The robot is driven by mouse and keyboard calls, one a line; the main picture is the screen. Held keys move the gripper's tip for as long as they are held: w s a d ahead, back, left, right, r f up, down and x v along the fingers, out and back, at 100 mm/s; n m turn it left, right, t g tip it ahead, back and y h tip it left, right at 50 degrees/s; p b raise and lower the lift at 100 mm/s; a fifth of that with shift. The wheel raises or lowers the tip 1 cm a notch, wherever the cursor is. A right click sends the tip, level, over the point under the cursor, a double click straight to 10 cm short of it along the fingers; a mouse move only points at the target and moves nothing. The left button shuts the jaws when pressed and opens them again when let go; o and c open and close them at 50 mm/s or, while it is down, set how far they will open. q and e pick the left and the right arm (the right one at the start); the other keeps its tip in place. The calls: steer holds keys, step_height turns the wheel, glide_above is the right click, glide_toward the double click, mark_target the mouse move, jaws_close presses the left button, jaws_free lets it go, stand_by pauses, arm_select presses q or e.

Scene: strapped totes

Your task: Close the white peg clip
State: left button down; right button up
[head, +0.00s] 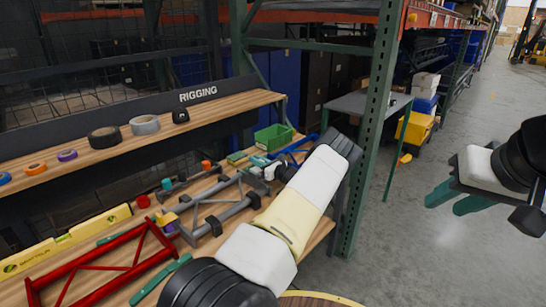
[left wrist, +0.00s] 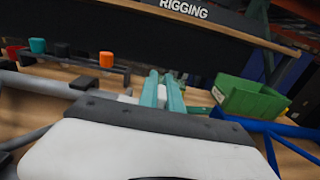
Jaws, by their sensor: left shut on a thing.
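My left gripper (left wrist: 162,92) has its two teal fingers close together in the left wrist view. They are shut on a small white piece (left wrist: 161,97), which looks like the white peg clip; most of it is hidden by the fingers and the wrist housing. In the head view my left gripper (head: 259,162) is over the far right part of the workbench, partly hidden by my own arm. My right gripper (head: 456,198) is open and empty, over the grey floor well right of the bench.
A green bin (head: 273,138) stands just beyond my left gripper. A rail with a teal clip (left wrist: 37,46) and an orange clip (left wrist: 106,60) is to its left. Grey tubes, blue bars, a red frame (head: 105,262) and a yellow level (head: 65,242) crowd the bench. A green rack post (head: 372,130) rises beside it.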

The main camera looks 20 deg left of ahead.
arm_select(q)
steer(key=shift+d+f, duration=0.1)
steer(key=shift+f, duration=0.05)
steer(key=c, duration=1.5)
jaws_free()
steer(key=v, duration=0.7)
steer(key=shift+s+d, duration=0.15)
steer(key=shift+d, duration=0.2)
